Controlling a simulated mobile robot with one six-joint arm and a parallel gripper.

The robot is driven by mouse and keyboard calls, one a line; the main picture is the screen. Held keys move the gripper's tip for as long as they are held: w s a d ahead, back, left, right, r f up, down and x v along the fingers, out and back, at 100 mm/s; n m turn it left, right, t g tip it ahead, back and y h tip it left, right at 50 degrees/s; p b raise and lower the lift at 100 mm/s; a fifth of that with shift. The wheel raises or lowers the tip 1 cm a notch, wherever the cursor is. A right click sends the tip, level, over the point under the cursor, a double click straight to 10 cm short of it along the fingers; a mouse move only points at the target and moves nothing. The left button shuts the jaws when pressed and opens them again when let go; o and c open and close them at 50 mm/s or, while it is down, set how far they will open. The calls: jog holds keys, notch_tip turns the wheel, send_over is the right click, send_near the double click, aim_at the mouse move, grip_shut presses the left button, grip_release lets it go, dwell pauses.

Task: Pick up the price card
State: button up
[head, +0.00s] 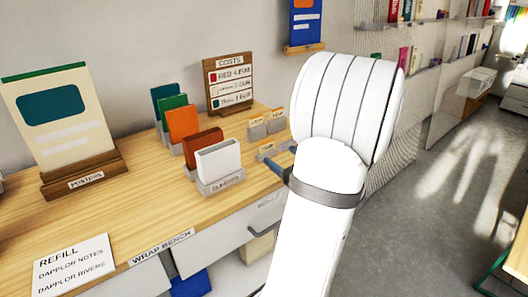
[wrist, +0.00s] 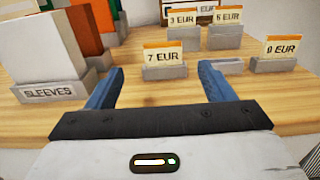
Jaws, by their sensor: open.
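Several small price cards with orange top edges stand upright in grey holders. In the wrist view they are the 7 EUR card (wrist: 165,58), the 3 EUR card (wrist: 182,18), the 6 EUR card (wrist: 226,16) and the 9 EUR card (wrist: 282,49). The task does not say which one it means. My gripper (wrist: 159,68) is open and empty, with its blue fingers apart. The 7 EUR card appears between and beyond the fingertips. In the head view small cards (head: 257,130) show on the bench, and my arm hides most of my gripper.
A white box in a holder marked SLEEVES (wrist: 52,90) stands left of my gripper. A low grey block (wrist: 228,65) shows by the right finger. A COSTS board (head: 229,83) stands at the back of the wooden bench (head: 140,215). A poster stand (head: 85,180) is at left.

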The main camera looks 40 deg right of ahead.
aim_at(267, 143)
jog(key=w, duration=0.4)
jog(key=w+d, duration=0.1)
jog(key=w, duration=0.1)
jog(key=shift+w+r, duration=0.2)
jog(key=c, duration=1)
